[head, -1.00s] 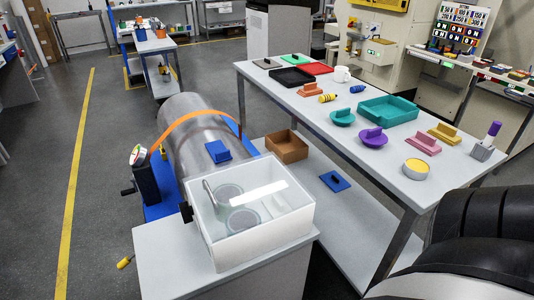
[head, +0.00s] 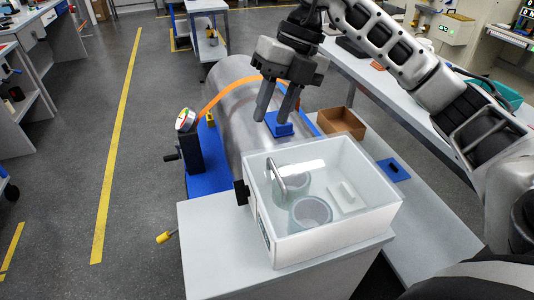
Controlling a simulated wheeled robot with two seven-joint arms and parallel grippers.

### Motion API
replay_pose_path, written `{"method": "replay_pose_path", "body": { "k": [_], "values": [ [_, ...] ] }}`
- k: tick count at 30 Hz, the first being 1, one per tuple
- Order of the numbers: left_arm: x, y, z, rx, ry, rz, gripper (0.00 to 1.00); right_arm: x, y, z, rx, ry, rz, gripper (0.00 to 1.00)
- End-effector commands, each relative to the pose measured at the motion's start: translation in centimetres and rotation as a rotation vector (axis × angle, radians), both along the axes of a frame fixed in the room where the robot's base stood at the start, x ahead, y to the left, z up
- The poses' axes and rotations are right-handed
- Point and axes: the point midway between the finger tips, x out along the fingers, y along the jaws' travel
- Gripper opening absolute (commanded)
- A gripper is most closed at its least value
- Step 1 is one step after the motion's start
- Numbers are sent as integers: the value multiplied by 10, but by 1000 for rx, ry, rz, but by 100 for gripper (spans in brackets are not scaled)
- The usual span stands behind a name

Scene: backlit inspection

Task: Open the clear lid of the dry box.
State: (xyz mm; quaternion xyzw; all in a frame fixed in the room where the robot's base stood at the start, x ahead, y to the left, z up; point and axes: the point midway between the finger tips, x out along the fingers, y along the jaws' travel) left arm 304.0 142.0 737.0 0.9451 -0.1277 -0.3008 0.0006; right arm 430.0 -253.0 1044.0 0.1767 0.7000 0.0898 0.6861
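The white dry box (head: 330,243) stands on a grey cabinet top in the lower middle. Its clear lid (head: 335,165) lies flat over the top and looks closed. A grey bar handle (head: 277,180) shows at the lid's left side. Through the lid I see two round grey-topped containers and a small white block inside. My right gripper (head: 271,119) hangs fingers down beyond the box's far edge in the picture, apart from the handle. Its two fingers are spread with nothing between them. My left gripper is out of view.
A gauge (head: 186,119) stands left. A brown open box (head: 341,122) is on the right. The cabinet top (head: 215,250) is bare at front left.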

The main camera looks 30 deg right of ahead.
Motion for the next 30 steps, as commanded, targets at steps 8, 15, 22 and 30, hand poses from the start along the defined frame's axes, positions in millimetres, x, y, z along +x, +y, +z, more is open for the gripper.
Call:
{"method": "replay_pose_path", "body": {
  "k": [8,15,22,30],
  "values": [
    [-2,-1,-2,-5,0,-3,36,-1,-47,10,-193,-6,-122,33],
    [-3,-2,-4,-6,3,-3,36,0,-38,-34,-190,-1,-115,33],
    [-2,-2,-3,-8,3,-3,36,2,-27,-83,-188,-3,-114,33],
    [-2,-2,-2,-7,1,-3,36,5,-19,-125,-186,-5,-114,33]
  ]
}}
